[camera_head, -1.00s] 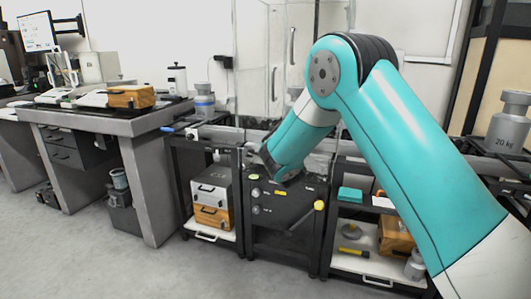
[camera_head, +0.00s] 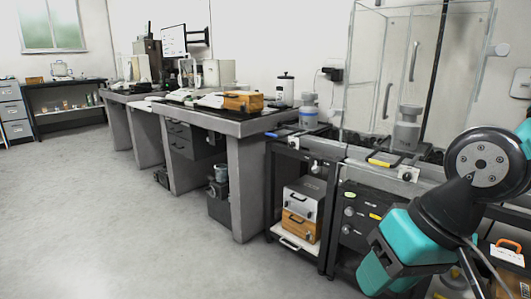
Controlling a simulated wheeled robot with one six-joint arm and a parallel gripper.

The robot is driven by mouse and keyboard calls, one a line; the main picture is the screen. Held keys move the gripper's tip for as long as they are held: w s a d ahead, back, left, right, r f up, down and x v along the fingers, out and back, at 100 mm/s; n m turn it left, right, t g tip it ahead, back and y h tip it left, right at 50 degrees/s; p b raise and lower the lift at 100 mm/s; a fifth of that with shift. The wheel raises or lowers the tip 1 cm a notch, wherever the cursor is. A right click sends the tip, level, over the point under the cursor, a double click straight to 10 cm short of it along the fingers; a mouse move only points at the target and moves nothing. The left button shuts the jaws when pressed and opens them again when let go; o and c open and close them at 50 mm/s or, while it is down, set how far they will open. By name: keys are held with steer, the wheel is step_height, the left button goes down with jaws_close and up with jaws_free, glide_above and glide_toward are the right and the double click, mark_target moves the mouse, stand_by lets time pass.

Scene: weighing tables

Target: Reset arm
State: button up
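My arm shows at the lower right, in teal and dark grey. A round dark joint and a teal link (camera_head: 408,252) are in view, in front of the dark cabinet with knobs. My gripper's fingers cannot be made out, so I cannot tell whether they are open or shut, or whether they hold anything. The arm covers part of the dark cabinet and the shelf at the far right.
A dark bench with a grey weight (camera_head: 406,128) and a glass enclosure (camera_head: 372,75) stands close to my arm. A grey table (camera_head: 240,127) carries a wooden box (camera_head: 243,102). A shelf (camera_head: 68,82) stands far left. The floor (camera_head: 110,215) at left is clear.

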steer(key=s+r+n+g+p, duration=0.1)
steer(key=s+r+n+g, duration=0.1)
steer(key=s+n, duration=0.35)
step_height(320, 180, up, 26)
steer(key=m+p, duration=0.1)
steer(key=p, duration=2.5)
steer(key=shift+s+a+r+p, duration=0.15)
steer(key=shift+s+a+p, duration=0.05)
steer(key=shift+s+p, duration=0.25)
steer(key=shift+m, duration=0.25)
